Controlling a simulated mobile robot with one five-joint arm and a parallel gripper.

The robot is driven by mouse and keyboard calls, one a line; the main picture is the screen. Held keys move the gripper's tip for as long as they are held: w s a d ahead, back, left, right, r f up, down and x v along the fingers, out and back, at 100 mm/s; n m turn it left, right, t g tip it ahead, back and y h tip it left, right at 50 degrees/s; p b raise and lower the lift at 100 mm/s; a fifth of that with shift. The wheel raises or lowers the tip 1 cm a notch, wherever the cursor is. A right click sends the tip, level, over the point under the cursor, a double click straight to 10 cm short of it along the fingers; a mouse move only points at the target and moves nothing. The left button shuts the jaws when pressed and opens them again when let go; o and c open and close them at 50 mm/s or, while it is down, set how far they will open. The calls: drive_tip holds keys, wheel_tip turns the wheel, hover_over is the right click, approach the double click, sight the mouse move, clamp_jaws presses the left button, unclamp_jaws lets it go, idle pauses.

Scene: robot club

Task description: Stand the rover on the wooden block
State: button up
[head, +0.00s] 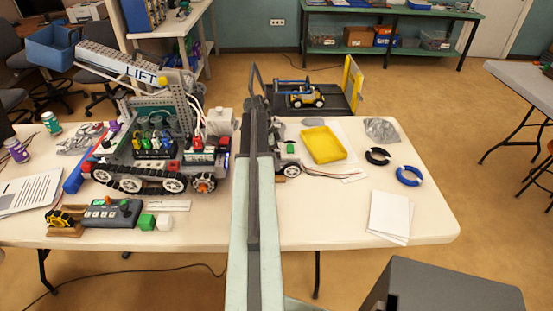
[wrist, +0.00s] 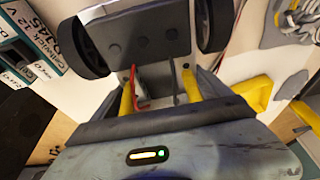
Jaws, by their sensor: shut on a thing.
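A small grey rover with dark wheels (wrist: 145,35) fills the top middle of the wrist view. My gripper (wrist: 158,88) is shut on it, with a yellow finger on each side and thin red and white wires between them. In the head view my arm hides the gripper and most of the rover; a wheeled part of it (head: 290,168) shows just right of the arm. What is under the rover is hidden. A small brown wooden piece (head: 66,232) lies at the table's front left, with a yellow and black part on it; I cannot tell if it is the task's block.
A large tracked robot marked LIFT (head: 150,155) stands left of my arm. A yellow tray (head: 324,145), black ring (head: 377,156), blue ring (head: 409,176) and white paper (head: 389,216) lie to the right. The table's front right is mostly clear.

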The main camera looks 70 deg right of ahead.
drive_tip(key=shift+f+b, duration=0.4)
drive_tip(key=shift+b, duration=0.05)
drive_tip(key=shift+f, duration=0.15)
drive_tip(key=o, duration=1.9)
drive_tip(key=shift+r, duration=0.45)
drive_tip(key=p+v, duration=1.2)
drive_tip(key=shift+r, duration=0.25)
drive_tip(key=shift+a+f, duration=0.1)
